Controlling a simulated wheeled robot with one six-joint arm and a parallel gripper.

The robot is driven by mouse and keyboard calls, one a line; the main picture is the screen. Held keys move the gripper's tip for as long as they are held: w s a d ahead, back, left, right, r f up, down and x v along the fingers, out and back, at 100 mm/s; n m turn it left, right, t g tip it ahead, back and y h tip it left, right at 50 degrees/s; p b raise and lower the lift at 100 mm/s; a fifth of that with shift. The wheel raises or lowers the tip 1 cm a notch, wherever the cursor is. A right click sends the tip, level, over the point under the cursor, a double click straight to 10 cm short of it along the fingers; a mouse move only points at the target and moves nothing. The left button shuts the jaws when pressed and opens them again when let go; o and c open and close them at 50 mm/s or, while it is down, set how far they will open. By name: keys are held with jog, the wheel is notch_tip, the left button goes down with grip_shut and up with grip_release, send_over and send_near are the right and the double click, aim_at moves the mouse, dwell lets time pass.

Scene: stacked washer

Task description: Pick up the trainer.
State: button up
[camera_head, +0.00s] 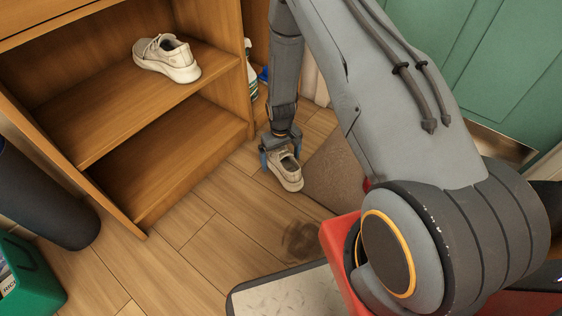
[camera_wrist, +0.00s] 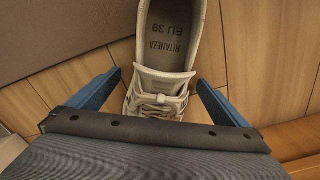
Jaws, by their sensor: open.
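A light grey trainer (camera_head: 286,171) sits upright on the wooden floor beside the shelf unit. In the wrist view the trainer (camera_wrist: 163,85) shows its laces, tongue and an insole marked EU 39; its toe is hidden behind my gripper's body. My gripper (camera_head: 279,155) is right over the trainer. In the wrist view its two blue fingers are open, one on each side of the laced part, with gaps between fingers and shoe. A second, similar trainer (camera_head: 167,58) stands on the upper shelf.
The wooden shelf unit (camera_head: 150,105) stands at the left, close to my gripper. A brown mat (camera_head: 335,172) lies just right of the trainer. A green door (camera_head: 500,60) is at the right. A dark cylinder (camera_head: 40,200) and green box (camera_head: 25,280) are at the lower left.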

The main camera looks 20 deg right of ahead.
jog(key=c, duration=1.5)
jog(key=shift+o, duration=0.2)
jog(key=s+r+m+p, duration=0.1)
jog(key=s+r+p, duration=0.25)
jog(key=r, duration=1.05)
jog(key=s+r+p, duration=0.3)
jog(key=s+r, duration=0.1)
jog(key=r, duration=1)
jog(key=s+r+m, duration=0.1)
jog(key=s+r, duration=0.9)
jog(key=s, duration=0.2)
notch_tip(320, 180, up, 26)
jog(key=s+p, duration=0.1)
jog(key=p, duration=3.7)
jog(key=shift+s+p, duration=0.3)
jog(key=shift+s, duration=0.1)
